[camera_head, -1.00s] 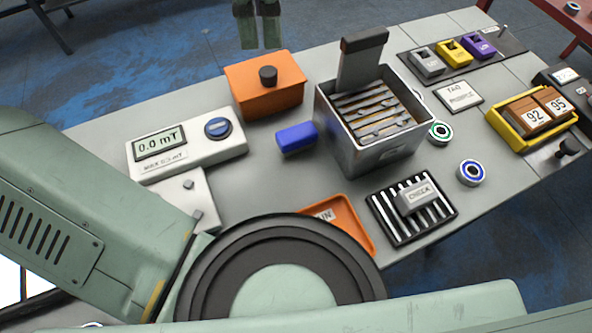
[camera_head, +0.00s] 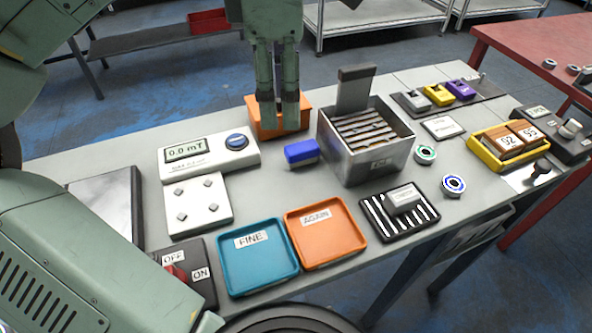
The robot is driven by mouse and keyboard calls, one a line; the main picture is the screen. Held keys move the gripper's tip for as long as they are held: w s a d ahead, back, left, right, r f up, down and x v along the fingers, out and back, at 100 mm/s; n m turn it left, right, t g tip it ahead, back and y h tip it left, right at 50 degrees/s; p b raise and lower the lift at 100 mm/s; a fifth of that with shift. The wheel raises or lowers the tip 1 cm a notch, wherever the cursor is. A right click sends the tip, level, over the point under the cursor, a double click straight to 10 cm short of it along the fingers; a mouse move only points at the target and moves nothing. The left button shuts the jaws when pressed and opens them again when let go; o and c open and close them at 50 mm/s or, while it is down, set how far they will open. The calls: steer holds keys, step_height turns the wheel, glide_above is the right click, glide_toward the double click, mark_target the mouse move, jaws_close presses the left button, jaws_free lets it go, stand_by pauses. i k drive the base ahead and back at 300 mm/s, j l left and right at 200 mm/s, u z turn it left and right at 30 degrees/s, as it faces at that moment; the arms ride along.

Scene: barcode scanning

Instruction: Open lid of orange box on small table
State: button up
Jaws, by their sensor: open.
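The orange box (camera_head: 305,117) stands at the back edge of the small grey table (camera_head: 330,190). Its lid is on. My gripper (camera_head: 278,112) points down over the box, its two fingers slightly apart. The fingers cover most of the box front and hide the black knob on the lid. I cannot tell whether they touch the knob.
A blue block (camera_head: 301,152) and an open metal bin (camera_head: 378,158) with an upright dark-topped plate stand to the right of the box. A meter reading 0.0 mT (camera_head: 208,152) is to its left. Blue (camera_head: 258,283) and orange (camera_head: 325,258) trays lie in front.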

mark_target(253, 105)
steer(key=k, duration=1.3)
